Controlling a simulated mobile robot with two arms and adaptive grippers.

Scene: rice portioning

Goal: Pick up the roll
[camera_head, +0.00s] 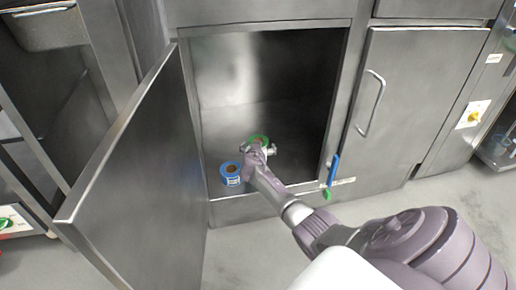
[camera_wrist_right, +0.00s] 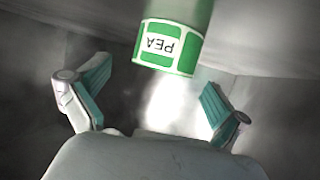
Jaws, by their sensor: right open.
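A green roll (camera_head: 259,139) stands inside the open steel cabinet (camera_head: 215,112), partly hidden by my right gripper (camera_head: 258,150). In the right wrist view, a roll (camera_wrist_right: 170,46) with a green and white label reading "PEA" lies just ahead, between the lines of the spread fingers. My right gripper (camera_wrist_right: 155,95) is open, with teal pads on both fingers and nothing between them. A blue roll (camera_head: 232,180) with a brown core stands on the cabinet floor, left of the gripper. My left gripper is not in view.
The cabinet door (camera_head: 138,175) stands wide open on the left. A closed door with a bar handle (camera_head: 371,104) is on the right. Blue (camera_head: 333,170) and green (camera_head: 327,194) items are at the cabinet's lower right edge. The cabinet's upper space is clear.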

